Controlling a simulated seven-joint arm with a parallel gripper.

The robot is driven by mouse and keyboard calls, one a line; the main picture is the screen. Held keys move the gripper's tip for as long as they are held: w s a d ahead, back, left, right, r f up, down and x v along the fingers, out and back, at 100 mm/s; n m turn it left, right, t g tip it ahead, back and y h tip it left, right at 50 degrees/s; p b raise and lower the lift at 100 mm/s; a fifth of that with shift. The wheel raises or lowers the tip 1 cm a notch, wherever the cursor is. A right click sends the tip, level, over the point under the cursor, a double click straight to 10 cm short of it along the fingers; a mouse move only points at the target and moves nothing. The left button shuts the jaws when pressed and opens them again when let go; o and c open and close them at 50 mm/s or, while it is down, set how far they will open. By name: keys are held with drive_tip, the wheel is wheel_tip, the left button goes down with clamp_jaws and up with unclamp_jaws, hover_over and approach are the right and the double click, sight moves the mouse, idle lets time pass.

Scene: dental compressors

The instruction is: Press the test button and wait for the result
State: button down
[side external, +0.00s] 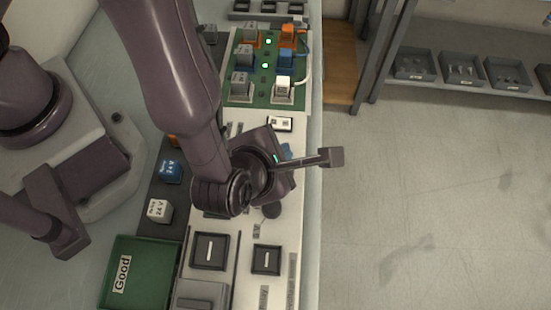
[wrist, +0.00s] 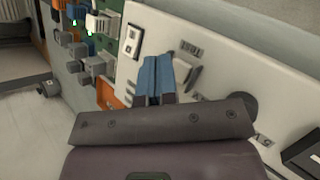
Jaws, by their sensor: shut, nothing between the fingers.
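The light test panel (side external: 257,232) lies below my arm. My gripper (wrist: 164,68) shows in the wrist view with its blue fingers shut together and nothing between them, over the panel beside a grey rocker-like part (wrist: 188,78). Whether the fingers touch the panel cannot be told. In the side view only a bit of blue finger (side external: 287,150) shows past my wrist. A dark round part (side external: 271,210) sits on the panel near my wrist; it also shows in the wrist view (wrist: 245,103). I cannot tell which part is the test button; the labels are unreadable.
A green circuit board (side external: 262,97) with several relays and two lit lights stands behind. A white switch (side external: 280,124) lies between it and my wrist. A green "Good" bin (side external: 150,260) and black square sockets (side external: 266,260) are in front. Shelf bins (side external: 462,70) stand far right.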

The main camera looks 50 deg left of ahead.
drive_tip(key=shift+f, duration=0.1)
drive_tip(key=shift+f, duration=0.3)
drive_tip(key=shift+f, duration=0.45)
idle(0.6)
drive_tip(key=shift+r, duration=0.9)
drive_tip(key=shift+r, duration=2.5)
